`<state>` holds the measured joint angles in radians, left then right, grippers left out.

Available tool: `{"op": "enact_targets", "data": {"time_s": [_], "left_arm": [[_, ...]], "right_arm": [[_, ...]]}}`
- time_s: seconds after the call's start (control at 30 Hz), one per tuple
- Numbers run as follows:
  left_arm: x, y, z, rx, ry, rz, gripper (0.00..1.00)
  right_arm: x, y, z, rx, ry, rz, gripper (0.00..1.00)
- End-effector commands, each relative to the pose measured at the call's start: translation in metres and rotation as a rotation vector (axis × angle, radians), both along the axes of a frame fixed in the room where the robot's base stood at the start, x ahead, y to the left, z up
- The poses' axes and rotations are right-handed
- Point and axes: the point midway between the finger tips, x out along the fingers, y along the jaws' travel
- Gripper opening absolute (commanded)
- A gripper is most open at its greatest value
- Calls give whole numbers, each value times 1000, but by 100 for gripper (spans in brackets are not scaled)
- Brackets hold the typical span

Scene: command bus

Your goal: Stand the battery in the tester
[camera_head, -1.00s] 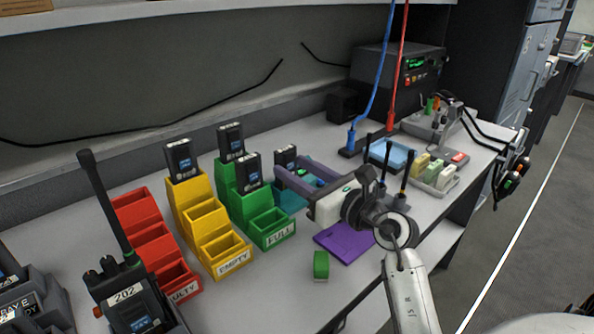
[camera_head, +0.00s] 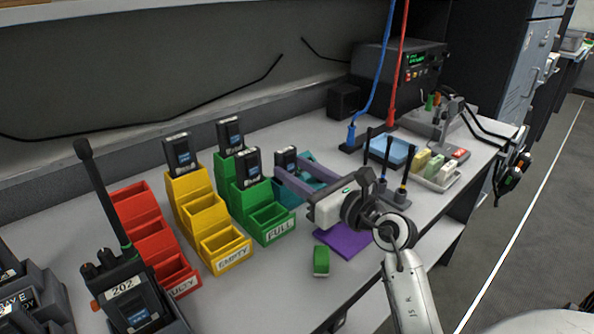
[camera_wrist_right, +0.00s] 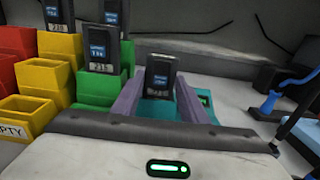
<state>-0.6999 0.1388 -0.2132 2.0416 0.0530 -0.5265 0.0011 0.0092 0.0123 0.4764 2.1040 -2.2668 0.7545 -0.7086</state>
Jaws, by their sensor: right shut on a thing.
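My right gripper (camera_head: 294,178) reaches left across the bench, its purple fingers shut on a dark battery (camera_head: 286,159) with a blue label. The battery is upright at the teal tester (camera_head: 290,193). In the right wrist view the battery (camera_wrist_right: 160,75) stands between the purple fingers, with the teal tester (camera_wrist_right: 162,108) around its lower end. The fingers partly hide its base, so I cannot tell whether it is fully seated. My left gripper is not in view.
Left of the tester stand stepped green (camera_head: 272,221), yellow (camera_head: 226,250) and red (camera_head: 176,274) bins, some holding batteries. A purple mat (camera_head: 345,243) and a small green block (camera_head: 321,261) lie in front. A radio (camera_head: 130,290) stands at front left.

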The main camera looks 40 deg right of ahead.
Motion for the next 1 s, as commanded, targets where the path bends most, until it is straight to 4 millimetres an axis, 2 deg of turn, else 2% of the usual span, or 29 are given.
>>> {"op": "enact_targets", "data": {"time_s": [0.17, 0.2, 0.3, 0.33, 0.67, 0.77, 1.0], "left_arm": [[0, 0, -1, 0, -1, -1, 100], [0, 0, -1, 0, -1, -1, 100], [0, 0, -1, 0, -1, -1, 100], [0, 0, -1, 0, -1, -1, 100], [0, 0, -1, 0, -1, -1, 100], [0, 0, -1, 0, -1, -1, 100], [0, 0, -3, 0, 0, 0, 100]], "right_arm": [[0, 0, -2, 0, 0, 0, 15], [0, 0, -2, 0, 0, 0, 43], [0, 0, -2, 0, 0, 0, 60], [0, 0, -2, 0, 0, 0, 61], [-4, 0, -4, 0, 3, 0, 61], [-15, -1, -4, -1, 3, 0, 61], [-62, -5, -5, -2, 5, 0, 61]]}}
